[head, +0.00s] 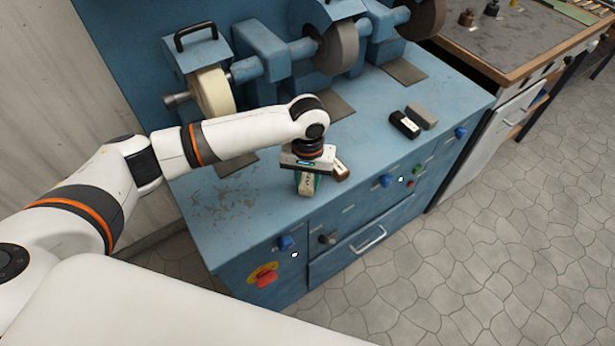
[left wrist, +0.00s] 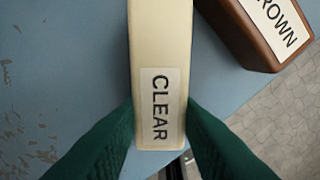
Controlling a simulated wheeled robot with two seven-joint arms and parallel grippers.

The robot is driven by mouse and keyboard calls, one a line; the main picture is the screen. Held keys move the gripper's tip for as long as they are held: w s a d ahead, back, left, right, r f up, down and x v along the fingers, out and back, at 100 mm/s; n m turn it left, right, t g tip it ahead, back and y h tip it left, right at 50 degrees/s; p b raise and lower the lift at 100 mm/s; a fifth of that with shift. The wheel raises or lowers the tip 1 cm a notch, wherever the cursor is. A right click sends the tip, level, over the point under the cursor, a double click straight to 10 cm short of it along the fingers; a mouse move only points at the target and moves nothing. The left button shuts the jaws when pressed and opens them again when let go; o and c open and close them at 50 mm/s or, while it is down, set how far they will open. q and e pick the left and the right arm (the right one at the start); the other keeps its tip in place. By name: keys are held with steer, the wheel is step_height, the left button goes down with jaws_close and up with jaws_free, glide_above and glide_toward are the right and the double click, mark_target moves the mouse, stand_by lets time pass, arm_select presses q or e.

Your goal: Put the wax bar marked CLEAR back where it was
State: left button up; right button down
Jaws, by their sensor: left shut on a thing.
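The cream wax bar marked CLEAR (left wrist: 158,50) is in the middle of the left wrist view, its label facing the camera. My left gripper (left wrist: 160,125) is shut on it, with one green finger on each side near its lower end. In the head view the left gripper (head: 307,183) is over the front part of the blue bench top, and the cream end of the CLEAR bar (head: 305,188) shows below it. Whether the bar touches the bench, I cannot tell. My right gripper is not in view.
A brown wax bar with a label ending in ROWN (left wrist: 250,38) lies close on the right, and also shows in the head view (head: 341,170). A black bar (head: 404,125) and a grey bar (head: 422,116) lie further right. Polishing wheels (head: 338,48) stand behind.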

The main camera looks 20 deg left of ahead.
mark_target(308, 180)
arm_select(q)
steer(key=shift+f, duration=0.1)
steer(key=o, duration=1)
steer(key=shift+c, duration=0.2)
step_height(308, 180, up, 12)
steer(key=shift+w+b, duration=0.15)
steer(key=shift+b, duration=0.3)
